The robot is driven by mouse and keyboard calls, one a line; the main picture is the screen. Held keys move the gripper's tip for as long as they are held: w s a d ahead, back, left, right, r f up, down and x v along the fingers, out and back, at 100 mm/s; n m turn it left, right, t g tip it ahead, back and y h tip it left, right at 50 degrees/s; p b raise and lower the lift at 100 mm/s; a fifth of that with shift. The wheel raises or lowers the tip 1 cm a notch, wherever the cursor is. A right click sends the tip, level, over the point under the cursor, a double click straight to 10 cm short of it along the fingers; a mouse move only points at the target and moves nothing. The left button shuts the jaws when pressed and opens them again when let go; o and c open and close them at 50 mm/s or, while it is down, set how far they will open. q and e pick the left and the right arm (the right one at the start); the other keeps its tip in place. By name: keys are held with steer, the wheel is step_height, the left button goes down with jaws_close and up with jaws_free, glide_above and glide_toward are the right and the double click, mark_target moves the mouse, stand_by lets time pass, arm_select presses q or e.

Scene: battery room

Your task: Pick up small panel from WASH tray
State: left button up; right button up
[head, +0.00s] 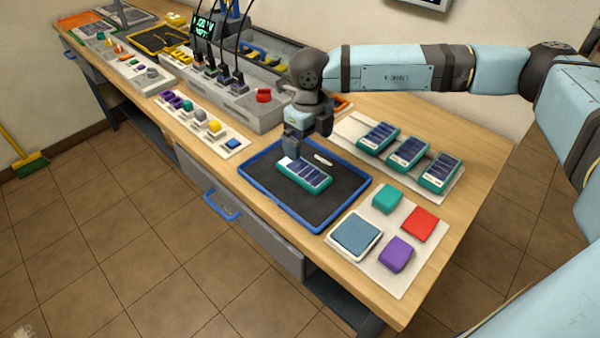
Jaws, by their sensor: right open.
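A small panel (306,175) with dark blue cells and a teal edge lies flat in a dark tray with a blue rim (267,203). No WASH lettering is readable on this tray. My right gripper (296,152) points down over the tray at the panel's far left end. Its jaws are open, and the fingertips hide a little of that end. I cannot tell whether they touch the panel. My left gripper is not in view.
Three similar panels (408,153) sit on a white mat to the right. Another mat holds a blue-grey pad (356,235) and teal, red and purple blocks. A grey unit with a red knob (264,96) and cables stands behind left. A blue drawer handle (222,205) juts out in front.

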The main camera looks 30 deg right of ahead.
glide_above(309, 173)
steer(key=f, duration=0.6)
steer(key=shift+s+a, duration=0.15)
steer(key=shift+a, duration=0.15)
steer(key=f, duration=0.5)
steer(key=shift+d, duration=0.3)
steer(key=c, duration=1.1)
